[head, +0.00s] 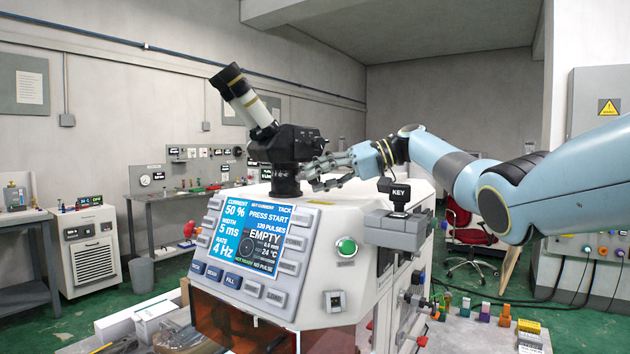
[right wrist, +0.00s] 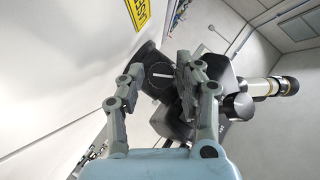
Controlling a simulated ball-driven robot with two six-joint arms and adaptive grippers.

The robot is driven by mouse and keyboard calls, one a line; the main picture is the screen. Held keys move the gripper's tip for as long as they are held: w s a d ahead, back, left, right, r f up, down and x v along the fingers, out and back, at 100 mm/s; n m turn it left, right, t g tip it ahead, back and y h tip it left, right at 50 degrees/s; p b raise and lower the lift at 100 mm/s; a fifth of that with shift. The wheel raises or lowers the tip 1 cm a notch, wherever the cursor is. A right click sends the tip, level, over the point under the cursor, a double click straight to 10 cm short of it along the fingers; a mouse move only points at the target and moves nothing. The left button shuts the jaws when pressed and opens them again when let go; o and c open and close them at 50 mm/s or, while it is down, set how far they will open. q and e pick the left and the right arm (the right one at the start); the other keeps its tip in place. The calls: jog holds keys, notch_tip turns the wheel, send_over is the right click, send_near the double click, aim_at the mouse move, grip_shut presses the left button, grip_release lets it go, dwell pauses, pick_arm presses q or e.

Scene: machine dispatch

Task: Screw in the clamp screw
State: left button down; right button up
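A dark round screw head (right wrist: 160,76) with a white slot line shows in the right wrist view, on the black microscope mount; I take it for the clamp screw. In the head view the mount (head: 288,150) stands on top of the machine, and the screw cannot be made out. My right gripper (head: 312,174) is beside the mount's right side. In the right wrist view its two fingers (right wrist: 160,68) are apart, one on each side of the screw head. Whether they touch it cannot be told. My left gripper is not in view.
The white machine (head: 325,225) with its lit screen (head: 250,238) fills the middle. A key switch box (head: 398,195) sits below my right forearm. The microscope tube (head: 245,98) leans up to the left. Several small coloured parts (head: 505,316) stand at the lower right.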

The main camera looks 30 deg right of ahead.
jog(key=v, duration=1.1)
jog(key=shift+o, duration=0.4)
